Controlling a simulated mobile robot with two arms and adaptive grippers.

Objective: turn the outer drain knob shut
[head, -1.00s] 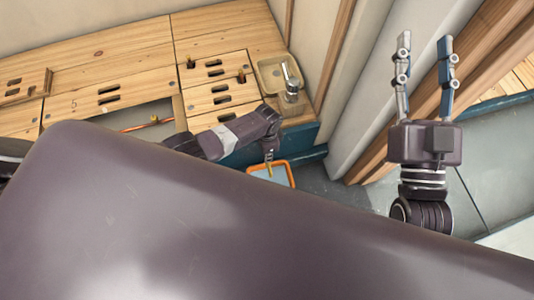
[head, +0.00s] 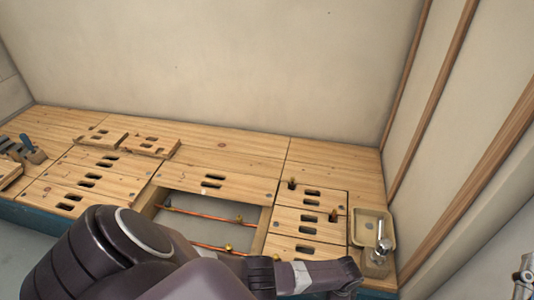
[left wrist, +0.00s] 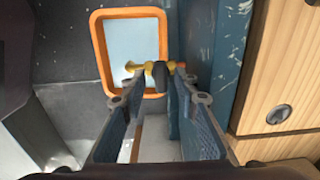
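In the left wrist view, a brass-yellow drain knob (left wrist: 134,67) with a dark middle sits over an orange-rimmed tray, beside the blue base panel. My left gripper (left wrist: 158,80) is open, its two fingers on either side of the knob's dark middle near the tips. I cannot tell whether either finger touches it. In the head view, the left arm reaches over the platform's front edge; its gripper and the knob are out of sight there. Only a sliver of my right gripper (head: 525,277) shows at the right edge of the head view.
The orange-rimmed tray (left wrist: 98,50) stands on the grey floor. The wooden platform (head: 230,165) has an open hatch with copper pipes (head: 215,246) and brass valves. A basin (head: 367,224) with a tap (head: 382,240) sits at its right end, near the wall.

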